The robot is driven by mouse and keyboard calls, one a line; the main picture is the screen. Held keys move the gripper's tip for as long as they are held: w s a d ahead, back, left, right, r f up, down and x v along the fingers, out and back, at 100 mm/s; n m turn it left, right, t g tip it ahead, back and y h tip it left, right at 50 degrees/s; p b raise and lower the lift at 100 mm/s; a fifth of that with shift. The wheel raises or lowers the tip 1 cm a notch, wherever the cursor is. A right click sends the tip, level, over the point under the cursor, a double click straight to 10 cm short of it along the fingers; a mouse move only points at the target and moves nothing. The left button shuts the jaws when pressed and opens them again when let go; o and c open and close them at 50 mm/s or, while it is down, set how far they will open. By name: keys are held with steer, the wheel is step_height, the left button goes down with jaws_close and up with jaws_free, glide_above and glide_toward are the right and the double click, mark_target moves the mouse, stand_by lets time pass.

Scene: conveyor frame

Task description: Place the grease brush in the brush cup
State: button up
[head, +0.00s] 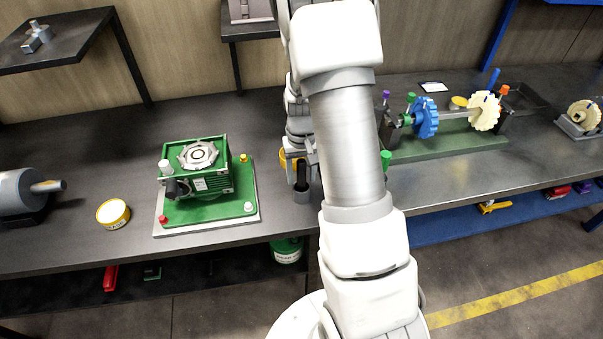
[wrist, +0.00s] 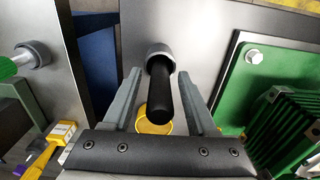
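The grease brush shows as a black handle (wrist: 161,98) standing in a grey cup (wrist: 155,50), which I take to be the brush cup. Its bristle end is hidden. In the head view the dark handle (head: 301,173) rises from the cup (head: 302,196) near the bench's front edge. My gripper (wrist: 160,74) is open, with one finger on each side of the handle and a visible gap to both. My gripper (head: 301,158) is partly hidden behind my arm in the head view.
A green gearbox unit (head: 203,170) on a green plate stands left of the cup. A yellow tin (wrist: 154,122) sits just beyond the handle. Another grey cup (wrist: 37,52) holds a green-handled item. A shaft assembly (head: 445,117) stands at right.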

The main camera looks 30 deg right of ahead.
steer(key=shift+r, duration=0.1)
step_height(320, 180, up, 11)
steer(key=shift+r+p, duration=0.1)
steer(key=shift+p, duration=0.5)
steer(key=shift+a+r, duration=0.1)
steer(key=shift+r, duration=0.55)
steer(key=s+a+r+n+t, duration=0.1)
steer(key=s+a+r, duration=0.3)
steer(key=r, duration=0.2)
steer(key=s+a+r+t, duration=0.2)
steer(key=s+a+r, duration=0.1)
steer(key=r, duration=0.2)
steer(key=s+a+r+n+t, duration=0.1)
steer(key=s+a+r, duration=0.1)
steer(key=s, duration=0.3)
steer(key=s+a+r+n+t, duration=0.1)
steer(key=s+a+r, duration=0.1)
steer(key=s, duration=0.4)
steer(key=shift+s+a+r+t, duration=0.3)
steer(key=shift+a+r, duration=0.1)
steer(key=shift+a, duration=0.2)
